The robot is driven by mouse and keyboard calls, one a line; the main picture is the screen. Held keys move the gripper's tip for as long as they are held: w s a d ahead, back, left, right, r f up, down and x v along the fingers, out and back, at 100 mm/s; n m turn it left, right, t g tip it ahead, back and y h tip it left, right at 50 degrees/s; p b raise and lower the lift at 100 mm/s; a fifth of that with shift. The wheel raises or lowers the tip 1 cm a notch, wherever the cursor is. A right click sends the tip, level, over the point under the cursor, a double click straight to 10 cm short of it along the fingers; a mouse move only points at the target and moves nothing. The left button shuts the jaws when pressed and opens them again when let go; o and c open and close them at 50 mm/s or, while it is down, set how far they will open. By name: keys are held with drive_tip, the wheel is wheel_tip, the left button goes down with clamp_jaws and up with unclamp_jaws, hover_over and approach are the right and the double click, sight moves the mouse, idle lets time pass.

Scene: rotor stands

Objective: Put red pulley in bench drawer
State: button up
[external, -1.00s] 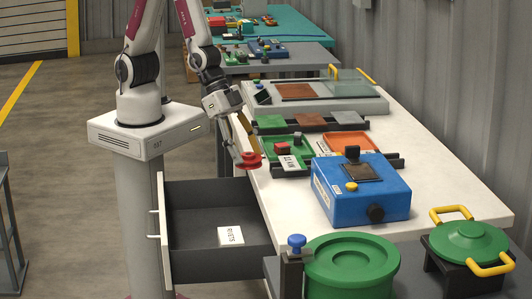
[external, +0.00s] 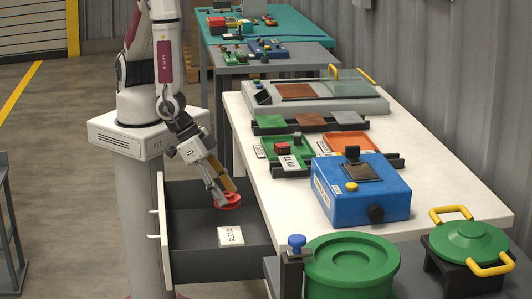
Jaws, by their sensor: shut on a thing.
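The red pulley (external: 228,201) is a round red ring with a hub. My gripper (external: 222,195) is shut on it and holds it over the open bench drawer (external: 191,234). The drawer is dark inside with a light front panel and handles, and it is pulled out to the left of the white bench. The pulley appears within the drawer's outline, near its back right part. I cannot tell whether it touches the drawer floor.
A white labelled box (external: 231,236) lies in the drawer near the front right. The white bench top (external: 440,190) edges the drawer on the right. A blue machine (external: 362,187), green tray (external: 286,148) and orange tray (external: 350,141) stand on it. The left drawer floor is clear.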

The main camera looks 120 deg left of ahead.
wheel_tip(320, 180, down, 3)
drive_tip(key=s+a+n+g+y, duration=0.1)
drive_tip(key=s+a+n+y, duration=0.1)
drive_tip(key=a+n, duration=0.15)
drive_tip(key=n+g+y, duration=0.2)
drive_tip(key=n, duration=0.3)
hover_over(231, 223)
drive_tip(key=w+d, duration=0.2)
drive_tip(key=d, duration=0.1)
drive_tip(key=shift+s+d+r, duration=0.1)
drive_tip(key=shift+s, duration=0.15)
drive_tip(key=shift+f, duration=2.95)
drive_tip(key=shift+f, duration=0.15)
drive_tip(key=shift+f, duration=1.9)
drive_tip(key=shift+f, duration=0.2)
